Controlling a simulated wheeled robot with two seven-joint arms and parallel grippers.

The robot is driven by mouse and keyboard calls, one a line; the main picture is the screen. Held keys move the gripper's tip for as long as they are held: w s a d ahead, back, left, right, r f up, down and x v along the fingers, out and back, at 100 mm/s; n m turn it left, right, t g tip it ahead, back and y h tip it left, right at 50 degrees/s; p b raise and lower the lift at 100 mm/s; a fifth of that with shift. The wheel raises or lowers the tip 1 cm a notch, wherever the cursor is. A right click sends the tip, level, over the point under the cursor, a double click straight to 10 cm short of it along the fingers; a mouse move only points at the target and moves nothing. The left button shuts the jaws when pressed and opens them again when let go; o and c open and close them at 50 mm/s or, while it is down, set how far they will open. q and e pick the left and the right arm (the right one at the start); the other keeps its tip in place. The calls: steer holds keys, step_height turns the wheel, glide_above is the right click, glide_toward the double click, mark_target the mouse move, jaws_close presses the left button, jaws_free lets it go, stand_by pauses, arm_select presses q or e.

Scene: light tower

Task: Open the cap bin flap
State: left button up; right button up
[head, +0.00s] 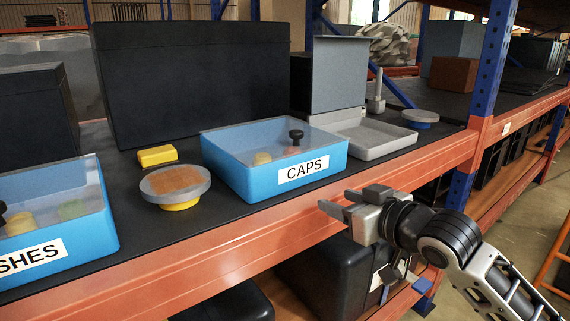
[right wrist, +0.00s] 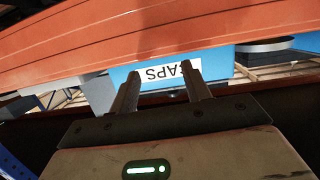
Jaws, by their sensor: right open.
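The cap bin (head: 240,179) is a blue box labelled CAPS on the shelf, in the middle of the head view. Its see-through flap (head: 270,140) lies shut over the top, with a dark knob (head: 296,137) standing near its front. In the right wrist view, the bin's label (right wrist: 168,75) appears upside down beyond the open fingers (right wrist: 160,85). My left gripper is not in view.
The orange beam (head: 240,248) runs along the shelf's front edge. A second blue bin (head: 60,245) stands at left. A round grey-topped piece (head: 176,184) and a yellow block (head: 157,155) lie between the bins. A grey tray (head: 385,145) is right of the cap bin.

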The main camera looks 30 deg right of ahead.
mark_target(292, 130)
step_height(292, 130, up, 10)
steer(key=f+t+y, duration=0.1)
steer(key=t, duration=0.2)
steer(key=shift+n, duration=0.3)
steer(key=w, duration=0.5)
steer(key=w+p, duration=0.1)
steer(key=w, duration=0.4)
steer(key=w+a+p, duration=0.1)
steer(key=w, duration=0.5)
steer(key=shift+a+r, duration=0.1)
steer(key=shift+r, duration=0.1)
jaws_close()
